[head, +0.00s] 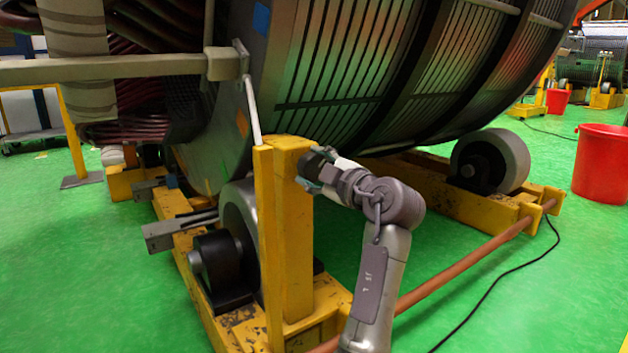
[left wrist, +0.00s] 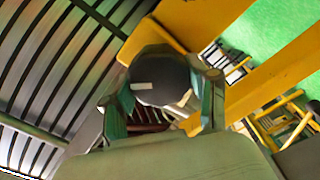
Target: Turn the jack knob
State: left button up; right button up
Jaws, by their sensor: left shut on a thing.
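The jack knob (left wrist: 160,72) is dark and round with a small white mark, and it fills the middle of the left wrist view. It sits on the side of a yellow jack post (head: 292,230). My left gripper (head: 312,170) is at the upper part of this post, and its fingers are shut on the knob. In the left wrist view, the fingers of my left gripper (left wrist: 165,105) lie on both sides of the knob. My right gripper is not in view.
The large slotted stator (head: 340,70) stands just behind the post. A grey roller (head: 490,160) on a yellow base is at the right. An orange bar (head: 470,248) and a black cable (head: 500,275) run low along the green floor. A red bucket (head: 602,165) stands farther right.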

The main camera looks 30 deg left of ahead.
pick_arm(q)
jog(key=n+b, duration=0.1)
jog(key=n, duration=0.1)
jog(key=n+b, duration=0.1)
jog(key=n, duration=0.1)
jog(key=shift+f+n+b, duration=0.3)
jog(key=shift+f+b, duration=0.05)
jog(key=shift+f, duration=0.05)
jog(key=n+b, duration=0.1)
jog(key=n, duration=0.3)
jog(key=shift+b, duration=0.4)
jog(key=shift+r+n, duration=0.1)
jog(key=shift+n, duration=0.2)
jog(key=o, duration=1.2)
jog(key=shift+c, duration=0.2)
jog(key=shift+r, duration=0.1)
